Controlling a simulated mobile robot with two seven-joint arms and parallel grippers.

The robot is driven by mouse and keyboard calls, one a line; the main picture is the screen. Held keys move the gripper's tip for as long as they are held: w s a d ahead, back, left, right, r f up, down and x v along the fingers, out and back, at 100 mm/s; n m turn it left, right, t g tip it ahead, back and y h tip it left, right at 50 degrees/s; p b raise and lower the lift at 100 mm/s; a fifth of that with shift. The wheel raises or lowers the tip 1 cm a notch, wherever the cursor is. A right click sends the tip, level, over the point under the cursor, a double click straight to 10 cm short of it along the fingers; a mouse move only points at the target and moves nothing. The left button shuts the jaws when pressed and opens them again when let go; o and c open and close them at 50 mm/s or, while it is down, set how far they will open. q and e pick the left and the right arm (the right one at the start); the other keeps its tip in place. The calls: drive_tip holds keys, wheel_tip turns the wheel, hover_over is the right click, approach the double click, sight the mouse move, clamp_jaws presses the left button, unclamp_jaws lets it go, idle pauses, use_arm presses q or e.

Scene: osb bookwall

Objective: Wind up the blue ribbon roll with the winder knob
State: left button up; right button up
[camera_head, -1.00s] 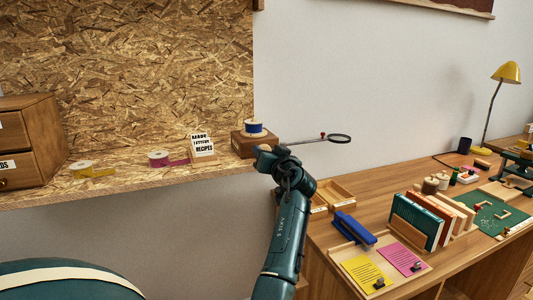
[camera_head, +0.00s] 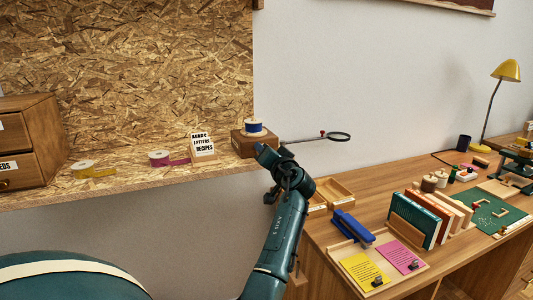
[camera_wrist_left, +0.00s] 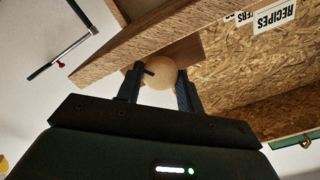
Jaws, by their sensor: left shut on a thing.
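The blue ribbon roll (camera_head: 254,127) sits on its wooden winder box (camera_head: 243,146) at the right end of the shelf, with a pale disc under it. My left gripper (camera_head: 262,150) is at the front right of this box. In the left wrist view, the round wooden winder knob (camera_wrist_left: 160,71) is between the two fingers of my left gripper (camera_wrist_left: 158,90), which is shut on it. In the head view, the gripper hides the knob. My right gripper is not in view.
A recipes card holder (camera_head: 202,147), a pink ribbon roll (camera_head: 159,158) and a yellow ribbon roll (camera_head: 82,168) stand left on the shelf. The desk (camera_head: 385,175) at right holds books and a blue stapler (camera_head: 353,228).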

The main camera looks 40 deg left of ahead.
use_arm(q)
drive_tip(key=o, duration=1)
